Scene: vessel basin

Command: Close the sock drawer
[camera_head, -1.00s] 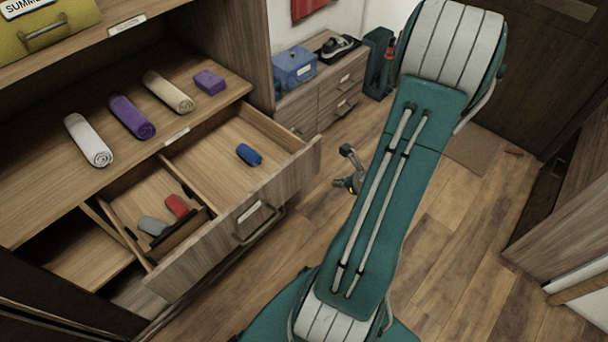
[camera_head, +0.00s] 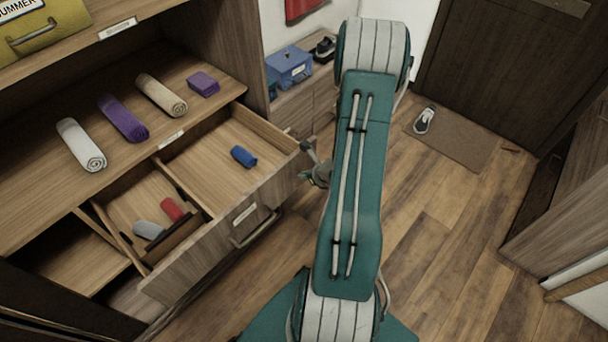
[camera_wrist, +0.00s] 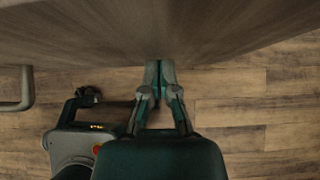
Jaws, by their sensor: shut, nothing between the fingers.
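The sock drawer is pulled out, its wooden front (camera_head: 220,230) facing the room with a bar handle (camera_head: 254,233) and a pale label. A blue roll (camera_head: 243,156) lies in its right compartment; a red roll (camera_head: 173,209) and a grey roll (camera_head: 148,230) lie in the left one. My gripper (camera_head: 310,174) is beside the right end of the drawer front. In the wrist view my gripper (camera_wrist: 159,70) is shut and empty, its tips at the drawer front (camera_wrist: 180,30); I cannot tell whether they touch. The handle (camera_wrist: 18,90) shows at the left there.
Several rolled items and a purple block (camera_head: 203,83) lie on the shelf above the drawer. A low cabinet (camera_head: 300,105) with a blue box (camera_head: 289,66) stands behind. A shoe (camera_head: 424,120) lies on the doormat (camera_head: 460,140). Floor at right is clear.

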